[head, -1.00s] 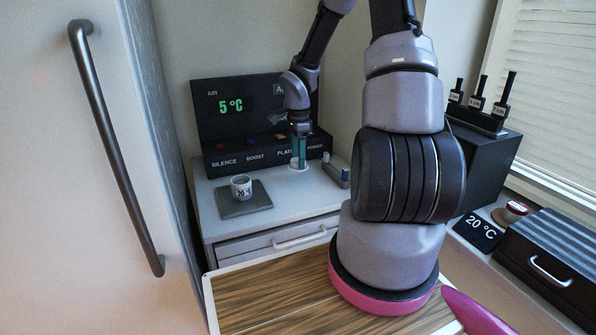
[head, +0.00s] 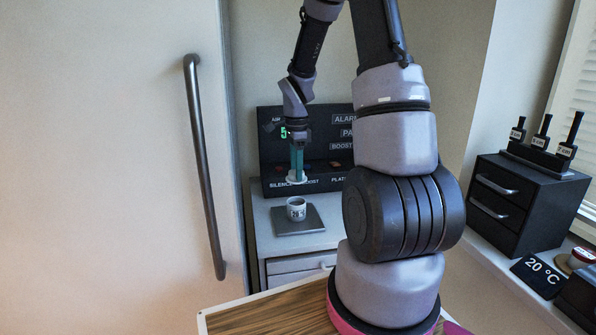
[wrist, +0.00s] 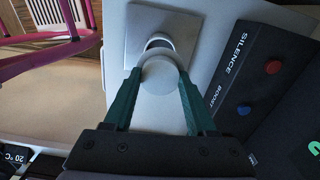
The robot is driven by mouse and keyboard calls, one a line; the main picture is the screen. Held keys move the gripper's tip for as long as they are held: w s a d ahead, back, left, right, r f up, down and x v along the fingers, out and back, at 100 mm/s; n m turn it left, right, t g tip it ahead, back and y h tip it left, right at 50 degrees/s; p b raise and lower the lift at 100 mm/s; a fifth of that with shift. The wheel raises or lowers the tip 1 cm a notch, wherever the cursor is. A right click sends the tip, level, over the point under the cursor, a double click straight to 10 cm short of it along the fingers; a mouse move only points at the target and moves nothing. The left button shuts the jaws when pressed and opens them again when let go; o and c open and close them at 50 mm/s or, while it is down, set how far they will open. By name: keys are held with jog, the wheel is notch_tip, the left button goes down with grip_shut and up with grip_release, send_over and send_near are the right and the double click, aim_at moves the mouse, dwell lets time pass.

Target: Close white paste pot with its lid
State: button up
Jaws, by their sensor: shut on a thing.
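The white paste pot (head: 296,209) is a small open cup with a dark printed label. It stands upright on a dark grey square plate (head: 313,222) on the counter. My gripper (head: 297,168), with green fingers, points down and is shut on the white round lid (head: 297,179). The lid is held above the pot, apart from it in the head view. In the wrist view the lid (wrist: 159,76) sits between the fingertips and covers part of the pot (wrist: 158,42), whose far rim shows beyond it.
A black panel (head: 272,155) with labelled buttons stands behind the counter, close behind my gripper. A tall pale door with a dark handle (head: 204,165) is at left. A black drawer unit (head: 520,200) and a 20 °C display (head: 539,275) are at right.

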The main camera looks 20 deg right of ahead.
jog(key=shift+a, duration=0.1)
jog(key=shift+f, duration=2.95)
jog(key=shift+f, duration=0.8)
jog(key=o, duration=1.4)
notch_tip(320, 180, up, 10)
jog(key=shift+r, duration=0.35)
